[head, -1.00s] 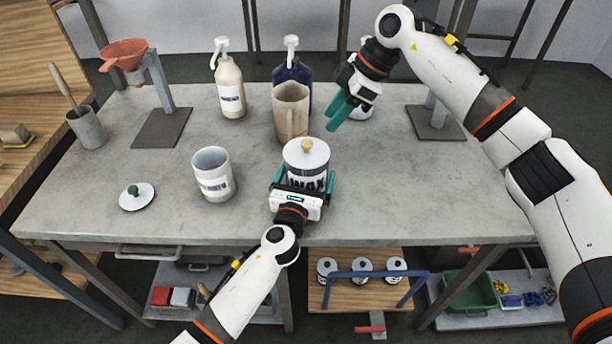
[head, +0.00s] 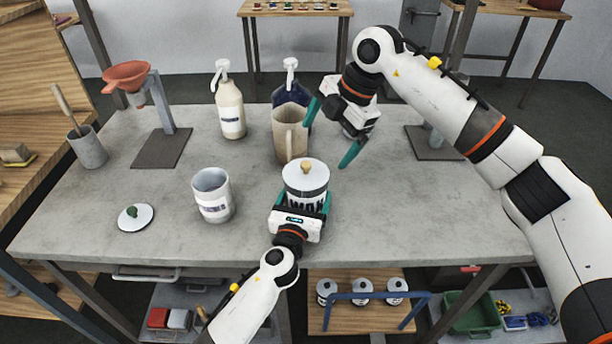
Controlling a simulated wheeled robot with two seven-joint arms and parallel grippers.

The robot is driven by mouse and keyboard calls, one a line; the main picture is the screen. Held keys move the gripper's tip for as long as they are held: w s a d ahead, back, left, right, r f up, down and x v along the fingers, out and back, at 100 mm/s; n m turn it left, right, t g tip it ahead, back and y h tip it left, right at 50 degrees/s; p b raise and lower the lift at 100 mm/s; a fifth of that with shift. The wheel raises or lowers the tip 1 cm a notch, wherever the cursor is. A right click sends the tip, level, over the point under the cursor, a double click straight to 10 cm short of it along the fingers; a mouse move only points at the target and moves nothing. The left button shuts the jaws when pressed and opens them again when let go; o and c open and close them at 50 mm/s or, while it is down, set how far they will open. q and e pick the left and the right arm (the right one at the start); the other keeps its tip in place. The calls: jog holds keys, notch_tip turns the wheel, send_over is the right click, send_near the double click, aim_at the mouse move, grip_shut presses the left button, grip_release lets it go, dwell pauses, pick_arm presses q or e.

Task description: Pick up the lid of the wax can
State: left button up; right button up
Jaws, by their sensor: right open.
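The wax can (head: 304,201) is white with dark "WAX" lettering and stands upright near the front middle of the grey table. Its white lid (head: 318,176) with a light wooden knob (head: 306,165) sits on top. My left gripper (head: 301,197) comes from the front, its teal fingers on both sides of the can's body, apparently shut on it. My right gripper (head: 330,133) is open and empty, above and behind the lid, near the brown jug (head: 289,137). Its two teal fingers are spread wide.
An open white can (head: 213,206) and a lid with a green knob (head: 135,217) are left of the wax can. A cream pump bottle (head: 230,108) and a dark blue bottle (head: 291,92) stand behind. The table right of the wax can is clear.

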aim_at(306, 164)
notch_tip(306, 164, up, 2)
jog(key=s+a+n+t+h, duration=0.2)
jog(key=s+a+n+t, duration=0.1)
jog(key=n, duration=1.2)
jog(key=x, duration=1.1)
jog(key=shift+w+d+f, duration=0.15)
jog(key=shift+w+d, duration=0.1)
jog(key=shift+w, duration=0.15)
jog(key=shift+c, duration=0.2)
jog(key=c, duration=0.6)
